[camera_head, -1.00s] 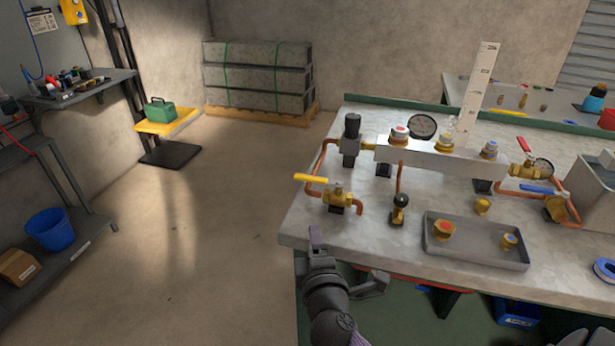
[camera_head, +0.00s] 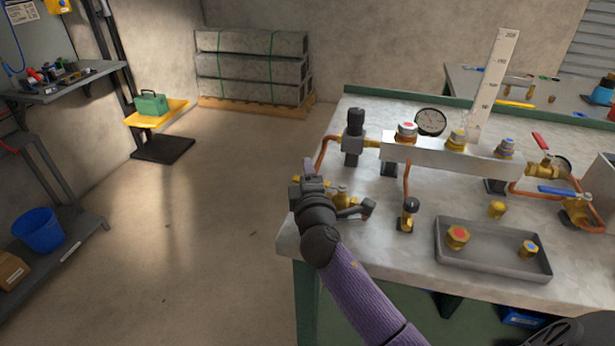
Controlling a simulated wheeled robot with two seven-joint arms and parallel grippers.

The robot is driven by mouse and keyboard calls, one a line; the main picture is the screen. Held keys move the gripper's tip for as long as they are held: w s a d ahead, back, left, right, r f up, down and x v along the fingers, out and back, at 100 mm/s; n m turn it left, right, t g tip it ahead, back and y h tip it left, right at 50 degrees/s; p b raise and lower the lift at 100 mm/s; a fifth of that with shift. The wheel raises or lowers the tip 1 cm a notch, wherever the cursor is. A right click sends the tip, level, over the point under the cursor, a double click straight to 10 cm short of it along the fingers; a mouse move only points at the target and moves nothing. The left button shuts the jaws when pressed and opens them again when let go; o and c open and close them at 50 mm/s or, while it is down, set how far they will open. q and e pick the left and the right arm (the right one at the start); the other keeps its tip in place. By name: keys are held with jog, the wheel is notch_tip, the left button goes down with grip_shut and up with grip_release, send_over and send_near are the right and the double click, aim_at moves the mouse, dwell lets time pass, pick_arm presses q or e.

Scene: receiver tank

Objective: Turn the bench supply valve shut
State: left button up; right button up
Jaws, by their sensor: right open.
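The valve with the yellow lever stands at the left end of the bench's pipework, and I take it for the supply valve. Its brass body (camera_head: 346,198) shows only in part. That gripper is open, with one finger up at the left and the other out to the right, in front of the valve. I cannot tell whether it touches the lever. My left gripper is not in view.
A silver manifold (camera_head: 450,157) with a gauge (camera_head: 431,121) stands behind. Other valves have a red lever (camera_head: 543,141) and a blue lever (camera_head: 562,190). A grey tray (camera_head: 490,262) with brass fittings lies right of my gripper. The floor left of the bench is clear.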

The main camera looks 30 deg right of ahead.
jog(key=shift+w, duration=0.1)
grip_shut()
dwell(1.4)
